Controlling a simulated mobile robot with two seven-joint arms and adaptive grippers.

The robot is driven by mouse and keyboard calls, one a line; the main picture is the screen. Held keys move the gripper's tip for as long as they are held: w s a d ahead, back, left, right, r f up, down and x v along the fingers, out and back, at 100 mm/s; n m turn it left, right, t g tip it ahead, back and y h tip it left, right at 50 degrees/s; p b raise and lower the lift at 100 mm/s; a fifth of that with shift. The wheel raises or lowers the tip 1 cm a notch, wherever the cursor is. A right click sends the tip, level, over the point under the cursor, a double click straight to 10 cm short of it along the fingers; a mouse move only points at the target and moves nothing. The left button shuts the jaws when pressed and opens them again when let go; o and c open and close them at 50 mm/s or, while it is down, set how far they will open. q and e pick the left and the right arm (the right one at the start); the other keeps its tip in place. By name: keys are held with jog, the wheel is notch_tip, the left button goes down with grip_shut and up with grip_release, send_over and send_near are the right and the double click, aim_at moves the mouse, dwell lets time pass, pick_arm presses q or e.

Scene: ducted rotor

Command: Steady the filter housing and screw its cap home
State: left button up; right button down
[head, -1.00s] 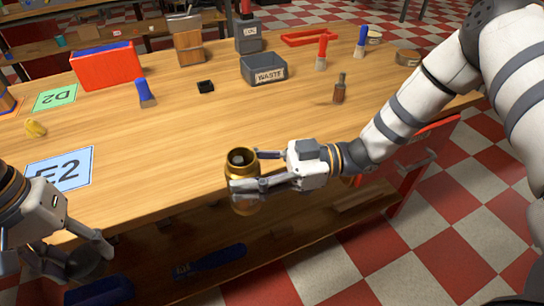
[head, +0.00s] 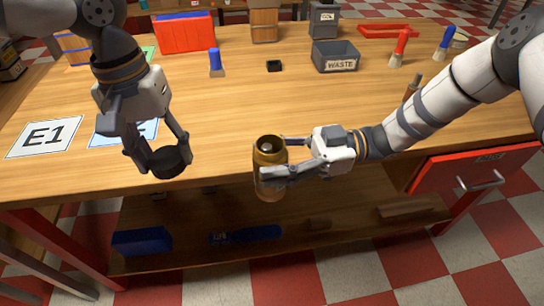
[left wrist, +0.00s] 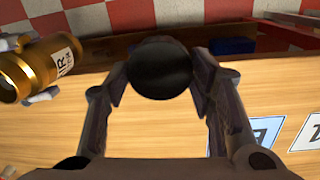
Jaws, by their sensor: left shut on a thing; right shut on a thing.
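The filter housing (head: 270,186) is a brass-coloured cylinder with an open top, roughly upright at the table's front edge. My right gripper (head: 274,158) is shut on it from the right. In the left wrist view the housing (left wrist: 38,68) shows at the left edge with a white label, partly cut off. The cap (head: 170,162) is a black round piece. My left gripper (head: 158,152) is shut on it, left of the housing and apart from it. The cap (left wrist: 160,70) also shows between the fingers in the left wrist view.
On the wooden table (head: 330,110) stand a grey waste bin (head: 336,56), a red box (head: 186,33) and several brushes and tools toward the back. An E1 card (head: 45,137) lies at left. A lower shelf holds a blue bin (head: 142,241). A red drawer (head: 475,172) is at right.

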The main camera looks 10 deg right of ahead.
pick_arm(q)
jog(key=w+d+r+m, duration=0.1)
jog(key=w+d+r, duration=0.1)
jog(key=d+r, duration=0.5)
notch_tip(320, 180, up, 2)
jog(key=m, duration=0.2)
send_over(270, 145)
jog(key=shift+r+y, duration=0.15)
jog(key=shift+y, duration=0.15)
jog(key=shift+f, duration=2.05)
jog(key=shift+f, duration=0.1)
jog(key=shift+f, duration=0.8)
jog(key=shift+f, duration=0.55)
